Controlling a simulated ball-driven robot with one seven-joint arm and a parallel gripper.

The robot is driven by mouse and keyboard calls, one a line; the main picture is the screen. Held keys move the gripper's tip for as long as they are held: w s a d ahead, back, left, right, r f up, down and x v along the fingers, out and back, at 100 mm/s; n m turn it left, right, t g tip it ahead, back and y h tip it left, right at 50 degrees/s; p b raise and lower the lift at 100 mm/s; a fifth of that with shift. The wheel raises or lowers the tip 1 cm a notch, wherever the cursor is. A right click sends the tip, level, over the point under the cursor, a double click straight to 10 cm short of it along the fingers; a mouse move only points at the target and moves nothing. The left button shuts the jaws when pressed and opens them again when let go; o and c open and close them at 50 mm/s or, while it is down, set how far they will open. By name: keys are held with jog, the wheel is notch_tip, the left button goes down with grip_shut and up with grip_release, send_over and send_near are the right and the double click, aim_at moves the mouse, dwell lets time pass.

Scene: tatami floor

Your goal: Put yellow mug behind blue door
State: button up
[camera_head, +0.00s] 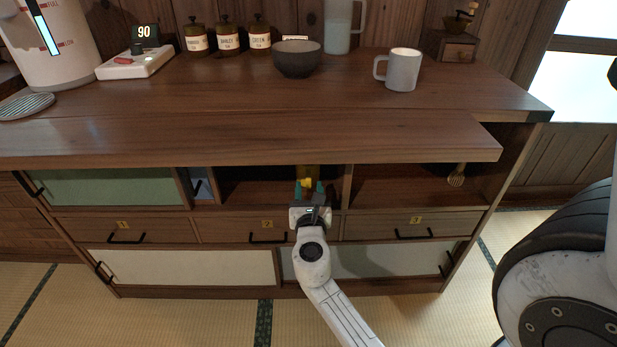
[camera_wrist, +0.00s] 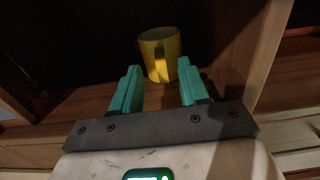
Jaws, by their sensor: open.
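The yellow mug (camera_wrist: 160,50) stands upright in the dark middle compartment of the cabinet, its handle toward me. In the head view the mug (camera_head: 307,172) shows only in part behind my gripper (camera_head: 308,192). My gripper, with teal fingers (camera_wrist: 158,82), is open in front of the mug; the handle lies in line with the gap. Whether the fingers touch the mug cannot be told. A narrow bluish panel (camera_head: 202,189), likely the blue door, shows right of the green sliding door (camera_head: 110,188) at upper left; the rest of it is hidden.
The compartment is bounded by an upright divider (camera_head: 346,187) at right and the counter (camera_head: 240,133) above. Drawers (camera_head: 180,231) lie below. The right compartment holds a whisk-like item (camera_head: 456,178). On the counter are a dark bowl (camera_head: 297,60) and a grey mug (camera_head: 401,72).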

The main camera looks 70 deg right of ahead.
jog(key=s+a+f+m+g+y+p, duration=0.1)
jog(key=s+a+f+m+g+y, duration=0.15)
jog(key=s+a+m, duration=0.7)
jog(key=s+a+f+m+g+y, duration=0.1)
jog(key=a+f+m+y, duration=0.3)
jog(key=a, duration=0.6)
jog(key=s+a+f+m+g+y, duration=0.2)
jog(key=a+f+m+y, duration=0.3)
jog(key=a+m+y, duration=0.4)
jog(key=shift+s+a+f+y, duration=0.15)
jog(key=shift+a+f+y, duration=0.1)
jog(key=shift+a+y, duration=0.3)
